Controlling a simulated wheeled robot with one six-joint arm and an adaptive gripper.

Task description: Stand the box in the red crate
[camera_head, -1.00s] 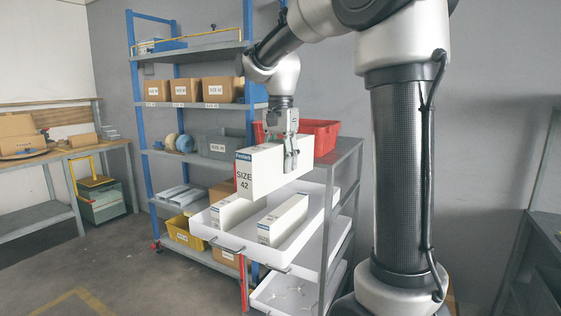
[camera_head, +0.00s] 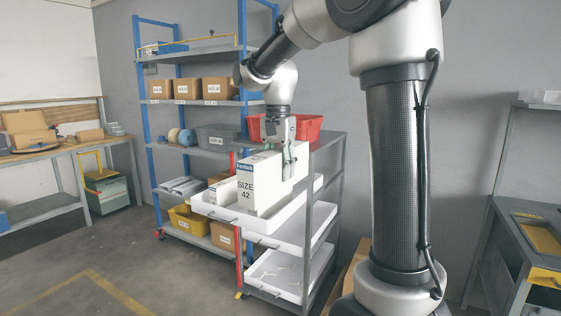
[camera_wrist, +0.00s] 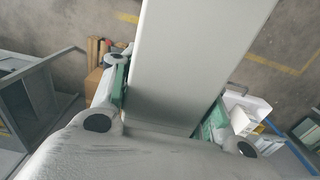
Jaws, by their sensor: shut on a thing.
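The white box (camera_head: 262,184) is marked "SIZE 42" with a blue band on its end. My gripper (camera_head: 288,162) is shut on it from above, near its far end, and holds it upright over the white tray (camera_head: 212,208) of the grey cart. I cannot tell if its underside touches the tray. In the wrist view the box (camera_wrist: 195,60) fills the space between my fingers. The red crate (camera_head: 307,127) stands on the top of the cart, behind my gripper. Its front is partly covered by my gripper, and its inside is hidden.
Another white box (camera_head: 222,190) lies in the tray, left of the held one. Lower white trays (camera_head: 272,272) sit below. A blue-framed shelf (camera_head: 143,100) with cartons stands behind. A workbench (camera_head: 70,148) is at the left. The floor in front is open.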

